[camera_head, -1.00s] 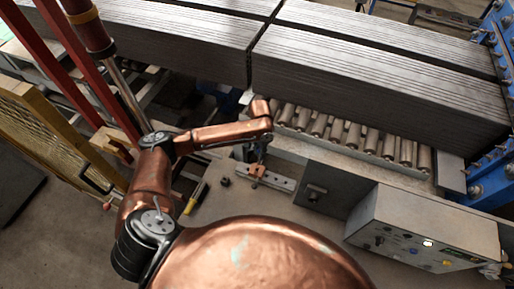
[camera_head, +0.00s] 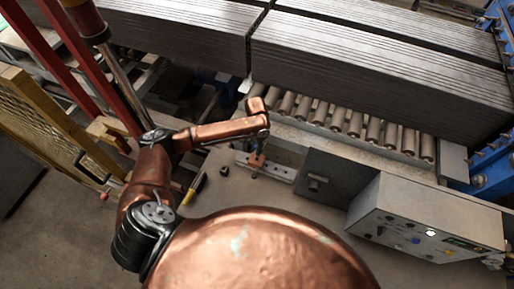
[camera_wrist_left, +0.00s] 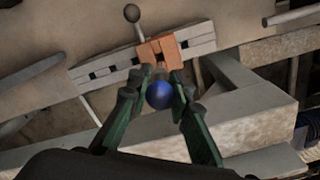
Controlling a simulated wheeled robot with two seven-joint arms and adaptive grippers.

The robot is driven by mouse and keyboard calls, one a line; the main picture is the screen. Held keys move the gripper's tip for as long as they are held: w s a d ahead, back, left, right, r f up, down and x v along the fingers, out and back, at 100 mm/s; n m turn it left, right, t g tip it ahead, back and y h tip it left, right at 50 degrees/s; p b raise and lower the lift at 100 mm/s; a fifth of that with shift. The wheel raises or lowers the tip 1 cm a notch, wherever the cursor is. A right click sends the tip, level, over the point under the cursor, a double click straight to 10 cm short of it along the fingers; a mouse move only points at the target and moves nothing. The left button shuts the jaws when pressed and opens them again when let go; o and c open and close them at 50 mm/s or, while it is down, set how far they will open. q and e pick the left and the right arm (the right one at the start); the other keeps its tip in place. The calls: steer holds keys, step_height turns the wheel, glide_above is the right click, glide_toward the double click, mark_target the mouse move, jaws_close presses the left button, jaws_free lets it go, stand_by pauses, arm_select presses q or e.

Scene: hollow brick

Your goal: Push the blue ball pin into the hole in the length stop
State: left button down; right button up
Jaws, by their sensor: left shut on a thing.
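My left gripper (camera_head: 261,146) has its green fingers (camera_wrist_left: 160,82) closed on the blue ball pin (camera_wrist_left: 159,95). Only the pin's round blue head shows clearly; its shank is hidden. The length stop is an orange block (camera_wrist_left: 172,49) with a dark square hole, seated on a pale metal bar (camera_wrist_left: 98,74) with several dark slots. In the wrist view the block is just beyond the fingertips. In the head view the block (camera_head: 256,161) is just below the gripper. I cannot tell whether the pin touches the hole. My right gripper is not in view.
A grey control box (camera_head: 425,230) stands right of the bar. Rollers (camera_head: 350,122) and stacked grey sheets (camera_head: 370,65) lie behind. A yellow-black tool (camera_head: 197,188) and a small dark part (camera_head: 224,170) lie on the plate. A grey ball-ended lever (camera_wrist_left: 132,14) rises beside the block.

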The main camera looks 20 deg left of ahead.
arm_select(q)
steer(key=shift+f+b, duration=0.75)
steer(key=shift+f, duration=0.2)
steer(key=shift+r, duration=0.3)
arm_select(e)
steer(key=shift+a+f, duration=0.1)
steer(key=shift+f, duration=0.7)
arm_select(q)
steer(key=shift+f+p, duration=0.2)
steer(key=shift+p, duration=0.25)
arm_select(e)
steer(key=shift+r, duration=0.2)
arm_select(q)
steer(key=shift+f, duration=0.3)
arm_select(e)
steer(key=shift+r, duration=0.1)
arm_select(q)
steer(key=shift+f, duration=0.65)
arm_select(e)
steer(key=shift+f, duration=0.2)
arm_select(q)
steer(key=shift+f+b, duration=0.75)
steer(key=shift+f, duration=1.2)
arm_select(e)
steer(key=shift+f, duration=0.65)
arm_select(q)
steer(key=c, duration=1.7)
jaws_free()
